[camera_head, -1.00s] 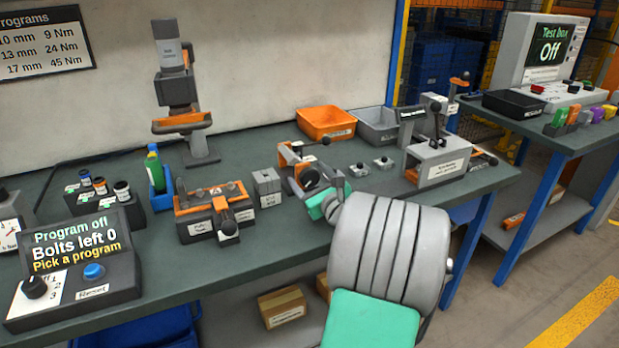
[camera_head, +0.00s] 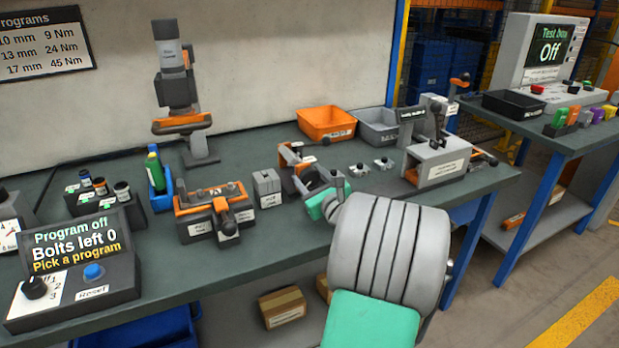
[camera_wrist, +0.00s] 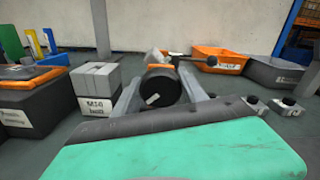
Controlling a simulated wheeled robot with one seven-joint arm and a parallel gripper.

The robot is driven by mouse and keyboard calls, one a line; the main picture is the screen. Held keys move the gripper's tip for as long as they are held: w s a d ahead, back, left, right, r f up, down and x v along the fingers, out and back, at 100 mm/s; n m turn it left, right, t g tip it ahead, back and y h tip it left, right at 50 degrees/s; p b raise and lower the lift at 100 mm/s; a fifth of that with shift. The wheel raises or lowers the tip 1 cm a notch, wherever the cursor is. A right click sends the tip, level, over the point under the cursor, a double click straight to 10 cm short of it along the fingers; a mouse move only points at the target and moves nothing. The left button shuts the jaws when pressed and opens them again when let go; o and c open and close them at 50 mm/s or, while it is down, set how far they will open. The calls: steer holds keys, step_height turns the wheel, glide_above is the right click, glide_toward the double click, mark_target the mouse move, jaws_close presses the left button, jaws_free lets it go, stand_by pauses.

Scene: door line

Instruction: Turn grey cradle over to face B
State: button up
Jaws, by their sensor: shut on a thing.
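My gripper (camera_head: 322,184) reaches in over the front of the bench. In the wrist view its two grey fingers (camera_wrist: 159,88) stand either side of a round black knob (camera_wrist: 157,84) with a white mark and are shut on it. The knob belongs to a small grey and orange fixture (camera_head: 287,157), which I take for the grey cradle. Its orange part and a black-tipped lever (camera_wrist: 180,60) show behind the knob. My wrist hides much of the fixture, and I cannot read a face letter.
Left of the fixture are a grey bolt block (camera_head: 267,187) and an orange-topped fixture (camera_head: 213,205). Orange (camera_head: 326,123) and grey (camera_head: 378,126) bins stand behind. Small grey parts (camera_head: 359,170) and a grey lever station (camera_head: 437,160) are to the right.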

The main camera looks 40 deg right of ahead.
steer(key=shift+n, duration=0.4)
steer(key=n, duration=0.4)
steer(key=shift+f+b, duration=0.1)
steer(key=shift+b, duration=0.25)
steer(key=n+b, duration=0.1)
steer(key=n, duration=0.3)
steer(key=shift+a, duration=0.1)
steer(key=shift+n+b, duration=0.3)
steer(key=shift+n, duration=0.1)
steer(key=o, duration=1.4)
steer(key=shift+c, duration=0.2)
steer(key=v, duration=0.7)
steer(key=shift+s+a+p, duration=0.15)
steer(key=shift+s+p, duration=0.15)
steer(key=shift+s, duration=0.05)
